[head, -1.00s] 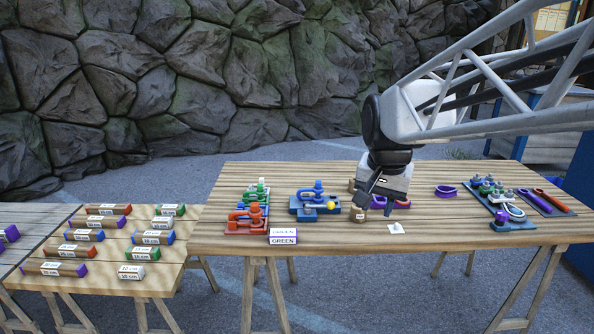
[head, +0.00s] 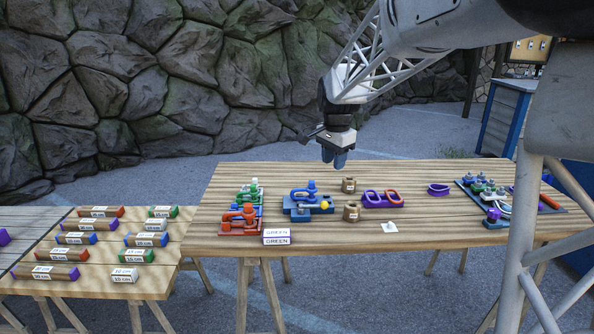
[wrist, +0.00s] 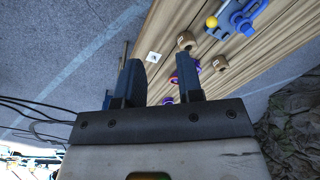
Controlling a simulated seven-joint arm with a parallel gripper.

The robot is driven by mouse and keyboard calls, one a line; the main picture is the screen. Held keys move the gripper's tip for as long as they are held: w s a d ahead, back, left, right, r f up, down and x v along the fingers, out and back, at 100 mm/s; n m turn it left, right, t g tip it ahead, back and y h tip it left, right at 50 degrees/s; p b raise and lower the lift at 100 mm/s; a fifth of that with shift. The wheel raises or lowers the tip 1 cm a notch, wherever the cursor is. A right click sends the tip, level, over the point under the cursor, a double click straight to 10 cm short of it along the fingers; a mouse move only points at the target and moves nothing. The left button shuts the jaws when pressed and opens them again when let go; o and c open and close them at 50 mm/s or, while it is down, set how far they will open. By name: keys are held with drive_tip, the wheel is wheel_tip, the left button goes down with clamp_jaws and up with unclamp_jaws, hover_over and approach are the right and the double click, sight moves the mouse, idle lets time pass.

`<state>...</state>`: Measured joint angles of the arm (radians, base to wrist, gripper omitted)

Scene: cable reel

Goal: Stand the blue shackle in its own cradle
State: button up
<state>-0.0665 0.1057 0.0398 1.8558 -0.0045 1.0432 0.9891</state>
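A blue shackle-like loop (head: 302,194) lies on a blue base (head: 297,213) left of the table's middle. A blue post and a yellow ball (head: 323,205) are on the same base. I cannot tell whether the loop is separate from the base. Part of this blue piece (wrist: 243,18) shows at the top of the wrist view, beside the yellow ball. My gripper (head: 340,163) hangs in the air behind and above the blue piece, slightly to its right. In the wrist view my gripper's fingers (wrist: 158,82) are apart with nothing held between them.
Red (head: 240,228) and green (head: 246,197) fixtures stand left, near a "GREEN" label block (head: 290,237). A purple ring (head: 438,189) and crowded blue rack (head: 495,222) are farther right.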

drive_tip(key=w+a+f+m, duration=0.2)
drive_tip(key=w+f, duration=0.3)
drive_tip(key=w, duration=0.4)
drive_tip(key=w+a+f+m, duration=0.3)
drive_tip(key=w+f, duration=0.3)
drive_tip(key=w, duration=0.4)
drive_tip(key=w+a+f+m+g, duration=0.1)
drive_tip(key=w+a+f+m, duration=0.1)
drive_tip(key=w+f, duration=0.4)
drive_tip(key=shift+w+a, duration=0.15)
drive_tip(key=shift+w, duration=0.8)
drive_tip(key=shift+w+a, duration=0.15)
drive_tip(key=shift+w, duration=0.75)
drive_tip(key=shift+f, duration=0.25)
drive_tip(key=shift+f, duration=3.75)
clamp_jaws()
drive_tip(key=shift+r, duration=0.25)
